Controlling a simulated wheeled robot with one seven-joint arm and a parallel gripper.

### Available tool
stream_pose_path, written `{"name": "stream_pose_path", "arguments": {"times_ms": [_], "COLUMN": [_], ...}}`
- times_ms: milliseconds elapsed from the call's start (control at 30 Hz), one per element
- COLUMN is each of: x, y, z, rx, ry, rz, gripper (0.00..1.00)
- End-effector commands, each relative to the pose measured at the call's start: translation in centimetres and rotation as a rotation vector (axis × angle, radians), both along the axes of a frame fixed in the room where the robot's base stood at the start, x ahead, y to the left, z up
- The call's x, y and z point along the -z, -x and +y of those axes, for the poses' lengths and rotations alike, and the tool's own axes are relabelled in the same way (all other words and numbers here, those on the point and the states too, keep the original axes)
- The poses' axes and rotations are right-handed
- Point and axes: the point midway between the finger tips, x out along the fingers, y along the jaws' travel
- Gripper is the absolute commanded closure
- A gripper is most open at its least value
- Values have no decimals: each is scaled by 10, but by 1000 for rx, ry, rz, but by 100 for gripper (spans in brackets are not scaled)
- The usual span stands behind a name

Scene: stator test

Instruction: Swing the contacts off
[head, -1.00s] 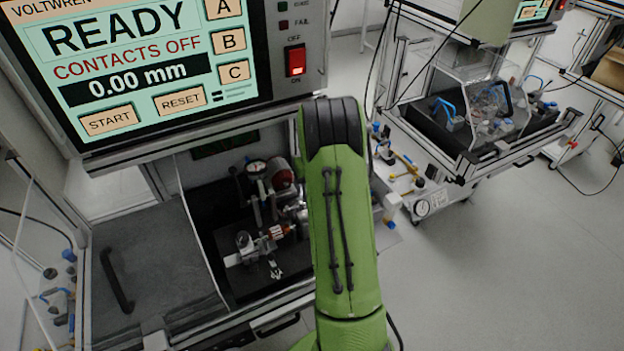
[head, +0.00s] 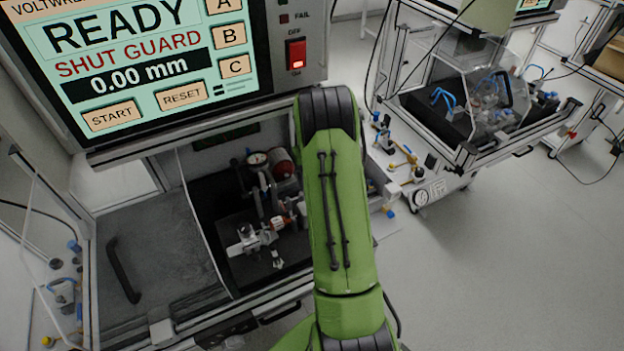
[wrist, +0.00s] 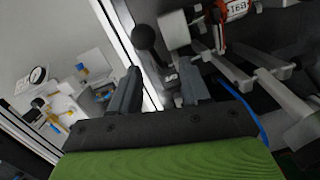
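The test screen (head: 150,60) reads READY, SHUT GUARD and 0.00 mm. The test fixture (head: 250,240) stands inside the dark bay, partly behind my green arm; which part is the contacts I cannot tell in the head view. In the wrist view a black ball knob on a stem (wrist: 145,37) stands just beyond my fingertips, beside the metal fixture parts. A red-orange part with a printed label (wrist: 237,10) is at the top right. My gripper (wrist: 161,70) has its fingers apart, with nothing visibly clamped between them. In the head view my arm hides it.
A grey panel with a black handle (head: 123,270) lies left of the bay opening. A red rocker switch (head: 296,54) is lit beside the screen. A dial gauge (head: 257,159) stands deep in the bay.

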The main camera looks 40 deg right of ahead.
Motion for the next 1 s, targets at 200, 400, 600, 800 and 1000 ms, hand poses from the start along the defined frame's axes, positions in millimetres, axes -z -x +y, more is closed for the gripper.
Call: {"name": "stream_pose_path", "arguments": {"times_ms": [200,400,600,800,1000], "x": [-12,-55,-74,-74,-74], "y": [-1,-6,-7,-7,-7], "z": [-1,-6,-8,-8,-8], "rx": [0,0,0,0,0], "ry": [0,2,0,0,0], "rz": [-1,-4,0,1,1], "gripper": [54,54,54,54,54]}}
